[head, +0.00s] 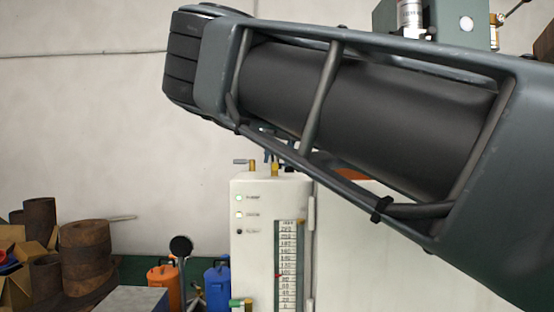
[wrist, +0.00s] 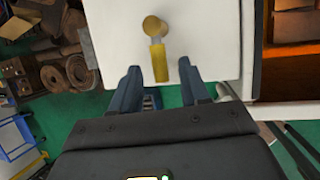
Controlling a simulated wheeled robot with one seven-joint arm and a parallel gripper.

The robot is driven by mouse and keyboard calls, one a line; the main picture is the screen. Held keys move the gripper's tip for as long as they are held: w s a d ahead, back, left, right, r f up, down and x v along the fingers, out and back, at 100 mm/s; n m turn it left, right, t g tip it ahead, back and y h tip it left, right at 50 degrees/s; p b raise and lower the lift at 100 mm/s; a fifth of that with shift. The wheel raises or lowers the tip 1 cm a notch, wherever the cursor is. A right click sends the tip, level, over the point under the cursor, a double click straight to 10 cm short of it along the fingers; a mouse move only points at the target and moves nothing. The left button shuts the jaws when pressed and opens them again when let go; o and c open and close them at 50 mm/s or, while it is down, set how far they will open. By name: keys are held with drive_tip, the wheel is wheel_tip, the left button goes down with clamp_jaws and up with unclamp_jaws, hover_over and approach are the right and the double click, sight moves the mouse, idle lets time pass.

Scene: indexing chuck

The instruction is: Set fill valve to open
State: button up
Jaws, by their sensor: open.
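A white cabinet (head: 262,205) stands below my arm, with brass valve parts on top. One brass fitting (head: 252,165) has a grey lever pointing left, and another brass post (head: 275,169) stands beside it. In the wrist view, a brass valve with a round knob (wrist: 154,26) and a yellow lever (wrist: 158,63) shows on the white cabinet top (wrist: 112,32). My gripper (wrist: 160,74) is open, its two blue-grey fingers on either side of the lever's near end, with gaps showing. Contact and height are unclear. No label shows which valve is the fill valve.
The cabinet front has several indicator lights and a vertical scale (head: 287,262) with a red mark. A green and brass fitting (head: 240,303) is low on the front. Orange (head: 164,285) and blue (head: 217,284) containers stand left.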

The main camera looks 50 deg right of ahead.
drive_tip(key=v, duration=0.6)
drive_tip(key=shift+s+r, duration=0.2)
drive_tip(key=shift+r, duration=0.15)
drive_tip(key=shift+a, duration=0.1)
